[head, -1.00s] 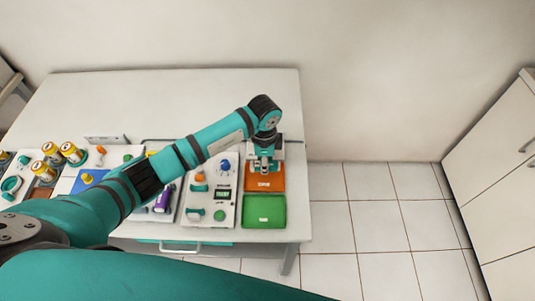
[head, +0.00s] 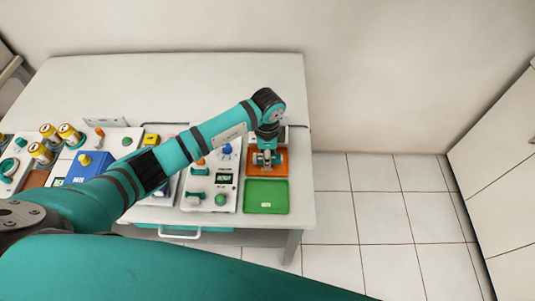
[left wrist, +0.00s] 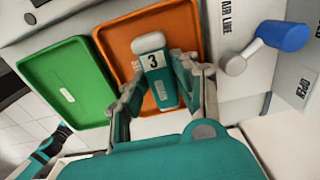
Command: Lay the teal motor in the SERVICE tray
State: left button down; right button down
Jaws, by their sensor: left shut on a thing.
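The teal motor (left wrist: 160,80), a teal body with a pale rounded end and a label "3", is between the fingers of my left gripper (left wrist: 158,75). The gripper is shut on it. In the head view my left gripper (head: 266,158) points down over the orange tray (head: 281,171). In the left wrist view the motor is in front of this orange tray (left wrist: 112,45); I cannot tell whether it touches the tray floor. The tray's lettering is mostly covered by the motor and fingers. The green tray (head: 266,205) is beside it, empty, its label too small to read.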

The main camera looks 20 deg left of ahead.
pick_arm(q)
jog(key=shift+s, duration=0.1)
pick_arm(e)
jog(key=shift+s+a, duration=0.1)
jog(key=shift+s, duration=0.55)
pick_arm(q)
jog(key=c, duration=0.9)
grip_release()
pick_arm(e)
jog(key=shift+w+a, duration=0.1)
jog(key=shift+w, duration=0.3)
pick_arm(q)
notch_tip(320, 180, up, 12)
jog(key=shift+f, duration=0.1)
pick_arm(e)
jog(key=shift+s, duration=0.1)
